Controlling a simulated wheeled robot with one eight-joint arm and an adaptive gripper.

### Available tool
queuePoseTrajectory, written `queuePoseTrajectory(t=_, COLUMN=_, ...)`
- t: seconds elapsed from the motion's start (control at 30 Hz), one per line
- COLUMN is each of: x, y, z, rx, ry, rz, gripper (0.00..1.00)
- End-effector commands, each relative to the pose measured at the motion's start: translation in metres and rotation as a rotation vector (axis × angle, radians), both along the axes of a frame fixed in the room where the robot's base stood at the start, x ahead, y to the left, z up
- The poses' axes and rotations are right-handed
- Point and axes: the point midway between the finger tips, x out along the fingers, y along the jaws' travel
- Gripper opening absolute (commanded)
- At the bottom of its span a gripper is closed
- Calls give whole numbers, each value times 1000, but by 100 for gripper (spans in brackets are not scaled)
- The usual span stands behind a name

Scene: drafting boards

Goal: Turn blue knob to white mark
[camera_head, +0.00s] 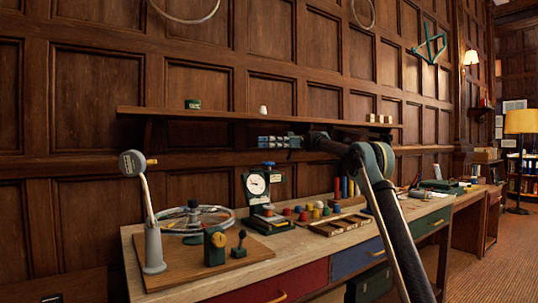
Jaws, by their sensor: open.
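A small blue knob-like cap (268,163) sits on top of a black stand with a round white dial (257,184), in the middle of the bench. I cannot make out a white mark on or beside the cap at this size. My gripper (263,141) is at the end of my arm, which reaches in from the right and points left. It is open and empty, in front of the wall shelf. In the picture it appears just above the blue cap, apart from it; how far apart in depth I cannot tell.
A wooden board at the left end of the bench (160,278) carries a jointed lamp-like arm (146,205), a spoked wheel (195,220) and a green block with a yellow dial (214,245). Several coloured caps (303,214) and a wooden tray (338,225) lie right of the dial stand.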

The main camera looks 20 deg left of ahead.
Motion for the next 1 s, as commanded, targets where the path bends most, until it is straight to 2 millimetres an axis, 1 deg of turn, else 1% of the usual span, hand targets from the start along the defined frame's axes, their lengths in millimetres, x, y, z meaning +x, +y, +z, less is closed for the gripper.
queuePoseTrajectory(t=0.13, x=0, y=0, z=7, rx=0, ry=0, rz=0, gripper=72)
queuePoseTrajectory(t=0.57, x=0, y=-2, z=8, rx=0, ry=0, rz=-25, gripper=72)
queuePoseTrajectory(t=0.77, x=3, y=-17, z=6, rx=0, ry=0, rz=-171, gripper=72)
queuePoseTrajectory(t=1.0, x=2, y=-45, z=-6, rx=-1, ry=0, rz=-406, gripper=72)
